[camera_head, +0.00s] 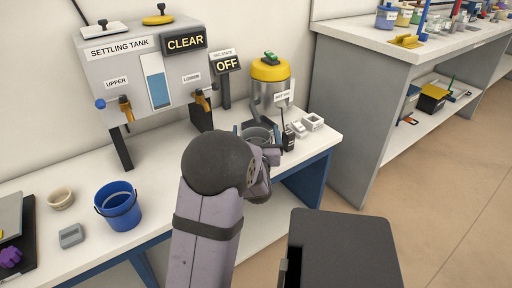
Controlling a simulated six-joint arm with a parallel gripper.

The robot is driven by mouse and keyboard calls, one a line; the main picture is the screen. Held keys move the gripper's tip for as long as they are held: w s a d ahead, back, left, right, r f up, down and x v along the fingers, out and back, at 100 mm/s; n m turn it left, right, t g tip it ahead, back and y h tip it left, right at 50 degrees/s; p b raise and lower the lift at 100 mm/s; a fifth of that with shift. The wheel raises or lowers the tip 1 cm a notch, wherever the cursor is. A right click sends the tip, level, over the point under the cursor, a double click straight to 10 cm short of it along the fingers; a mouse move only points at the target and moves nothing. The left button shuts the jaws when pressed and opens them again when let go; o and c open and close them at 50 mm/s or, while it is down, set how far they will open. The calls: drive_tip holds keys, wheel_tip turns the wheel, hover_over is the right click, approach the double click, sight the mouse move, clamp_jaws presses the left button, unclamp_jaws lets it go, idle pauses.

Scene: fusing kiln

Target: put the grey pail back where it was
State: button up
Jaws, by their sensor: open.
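The grey pail (257,134) stands on the white bench, to the right of the settling tank (150,75) and in front of the yellow-topped steel canister (271,88). Its lower part is hidden behind my arm. My gripper (258,143) is open at the pail, seen from behind. My wrist and arm hide most of it, and I cannot tell whether the fingers touch the pail. The tank has an upper tap (125,108) and a lower tap (203,101). Its sign reads CLEAR, and a smaller sign (226,64) reads OFF.
A blue bucket (118,208), a small beige bowl (60,198) and a grey device (71,236) are on the bench at left. A black handset (288,139) and small white blocks (312,122) are right of the pail. A shelved bench (370,110) stands at right.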

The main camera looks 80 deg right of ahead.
drive_tip(key=p+v, duration=0.1)
drive_tip(key=v, duration=0.9)
